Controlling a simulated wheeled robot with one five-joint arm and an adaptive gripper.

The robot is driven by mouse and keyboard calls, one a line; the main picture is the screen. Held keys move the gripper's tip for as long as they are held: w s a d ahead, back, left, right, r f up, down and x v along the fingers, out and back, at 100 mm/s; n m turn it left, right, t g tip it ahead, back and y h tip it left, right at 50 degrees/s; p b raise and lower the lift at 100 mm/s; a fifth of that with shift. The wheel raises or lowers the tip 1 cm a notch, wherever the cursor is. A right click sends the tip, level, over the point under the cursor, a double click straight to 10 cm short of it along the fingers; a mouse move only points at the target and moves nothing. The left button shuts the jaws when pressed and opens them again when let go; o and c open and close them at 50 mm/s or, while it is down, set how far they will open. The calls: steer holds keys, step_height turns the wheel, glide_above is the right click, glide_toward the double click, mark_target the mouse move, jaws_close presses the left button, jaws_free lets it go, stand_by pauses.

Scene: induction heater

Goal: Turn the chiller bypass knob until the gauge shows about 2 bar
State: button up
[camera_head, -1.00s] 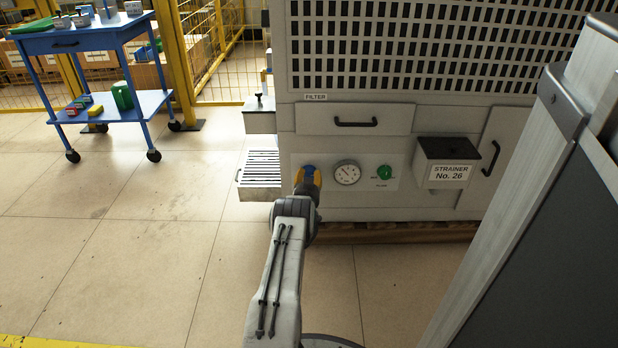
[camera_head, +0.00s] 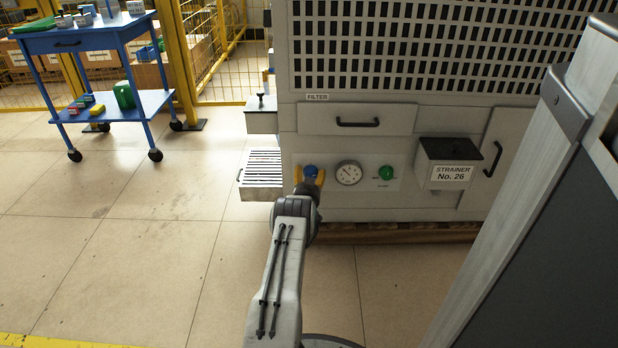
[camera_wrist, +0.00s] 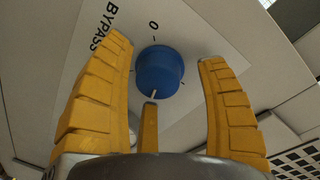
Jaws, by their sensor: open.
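The blue bypass knob (camera_wrist: 160,71) sits on a light panel labelled "BYPASS" in the wrist view, with a "0" mark beside it. A white pointer line shows on the knob's edge nearest my gripper. My gripper (camera_wrist: 168,65) has yellow fingers, open on both sides of the knob with gaps between.
A green knob or button (camera_head: 386,173) is right of the gauge. A filter drawer (camera_head: 357,119) with a handle is above. A slatted tray (camera_head: 262,168) stands left. A blue cart (camera_head: 100,85) is at the far left.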

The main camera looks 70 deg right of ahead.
steer(key=shift+s, duration=0.1)
steer(key=v, duration=1.2)
stand_by(0.4)
